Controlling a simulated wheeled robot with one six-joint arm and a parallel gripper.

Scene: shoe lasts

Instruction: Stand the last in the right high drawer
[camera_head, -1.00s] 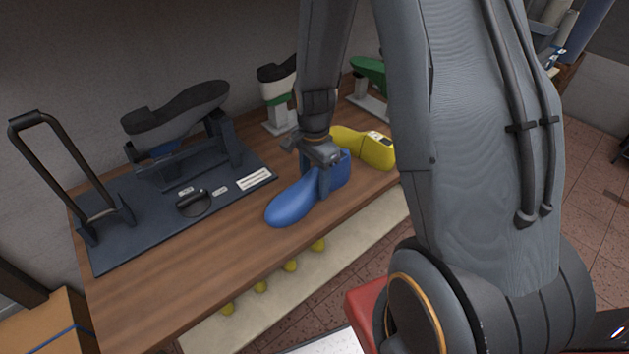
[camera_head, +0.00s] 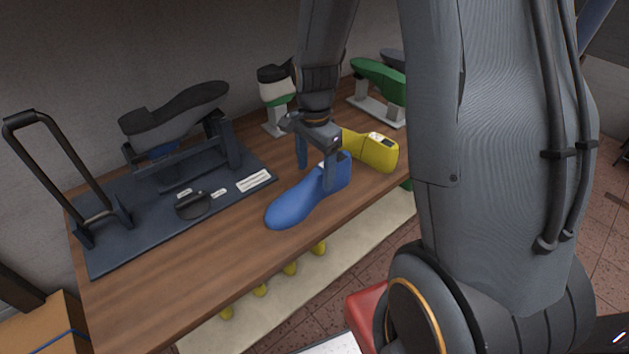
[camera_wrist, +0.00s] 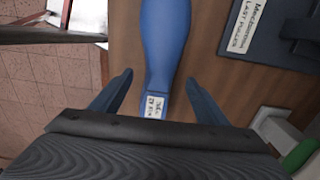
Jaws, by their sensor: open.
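A blue last (camera_head: 308,196) lies on the wooden workbench near its front edge, toe toward the lower left. My gripper (camera_head: 316,178) is open above and around its heel end, with one finger on each side. In the wrist view the blue last (camera_wrist: 165,45) runs between the two fingers of my gripper (camera_wrist: 160,88), and a white label shows on its heel end. Gaps show between the last and both fingers there. A yellow last (camera_head: 370,150) lies just behind and to the right. No high drawer can be made out in these views.
A dark last-puller stand (camera_head: 120,240) with a tall handle (camera_head: 50,150) and a grey shoe form fills the bench's left. White (camera_head: 277,92) and green (camera_head: 380,75) lasts stand on posts behind. Yellow knobs (camera_head: 290,268) show below the front edge. Bare wood lies front left.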

